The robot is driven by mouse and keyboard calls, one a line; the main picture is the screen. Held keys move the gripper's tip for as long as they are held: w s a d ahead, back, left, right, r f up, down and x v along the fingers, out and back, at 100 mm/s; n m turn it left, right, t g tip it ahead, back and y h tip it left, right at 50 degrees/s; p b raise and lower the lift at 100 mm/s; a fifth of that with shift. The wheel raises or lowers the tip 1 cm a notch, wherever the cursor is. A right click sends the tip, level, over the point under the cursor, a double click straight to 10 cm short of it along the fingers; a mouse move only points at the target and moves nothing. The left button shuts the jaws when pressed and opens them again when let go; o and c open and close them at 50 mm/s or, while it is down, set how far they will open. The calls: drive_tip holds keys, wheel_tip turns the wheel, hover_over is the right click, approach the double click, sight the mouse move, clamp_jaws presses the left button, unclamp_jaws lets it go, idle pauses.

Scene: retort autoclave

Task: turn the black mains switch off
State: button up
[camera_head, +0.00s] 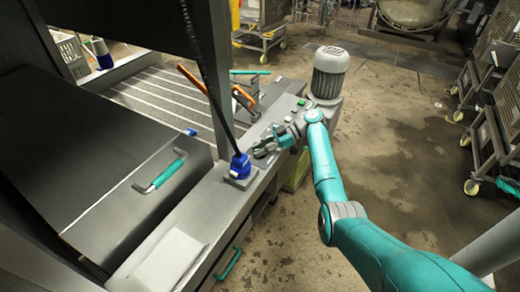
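My gripper (264,147) is at the end of my teal and grey arm, low over the metal ledge in the middle of the picture. It is small and dark grey here, and I cannot tell whether its fingers are apart. A few small controls, one of them green (301,102), sit on the ledge (285,98) just beyond the gripper. I cannot make out the black mains switch for sure; it may be among these small parts or hidden by the gripper and wrist.
A blue fitting (240,166) with a black rod stands just left of the gripper. Orange-handled levers (243,92) rise behind it. A grey motor (330,73) stands beyond the wrist. A dark lid with a teal handle (160,171) lies left. Wheeled racks (488,140) stand right; floor between is clear.

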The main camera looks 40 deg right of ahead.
idle(0.3)
drive_tip(key=shift+d, duration=0.2)
drive_tip(key=v, duration=1.1)
drive_tip(key=shift+s+d, duration=0.25)
drive_tip(key=shift+d, duration=0.05)
drive_tip(key=shift+d, duration=0.1)
